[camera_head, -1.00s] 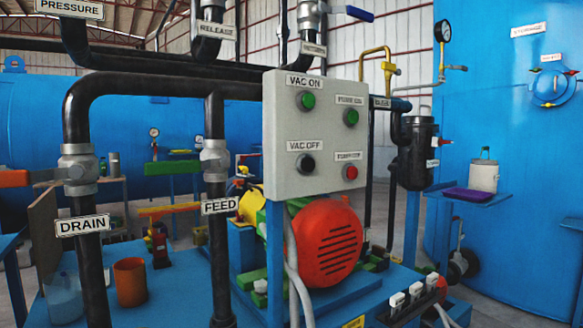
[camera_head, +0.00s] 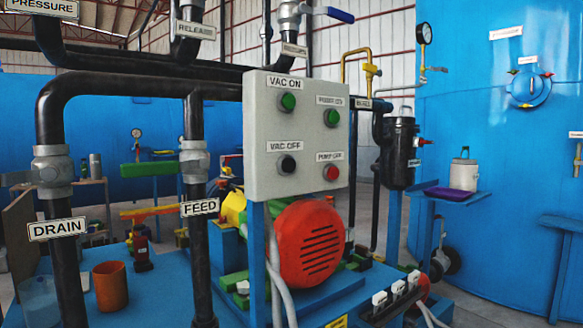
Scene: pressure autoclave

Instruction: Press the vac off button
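The vac off button (camera_head: 287,165) is a black round button at the lower left of the grey control panel (camera_head: 268,187), under a white VAC OFF label (camera_head: 285,146). Above it is the green vac on button (camera_head: 288,102). A second green button (camera_head: 332,118) and a red pump button (camera_head: 331,173) are in the right column. The panel stands upright on a blue post near the middle of the view. Nothing covers the black button. Neither of my grippers is in view.
Black drain (camera_head: 62,270) and feed (camera_head: 197,250) pipes stand left of the panel. A red-orange motor cover (camera_head: 309,243) sits below it. The space directly before the panel looks clear.

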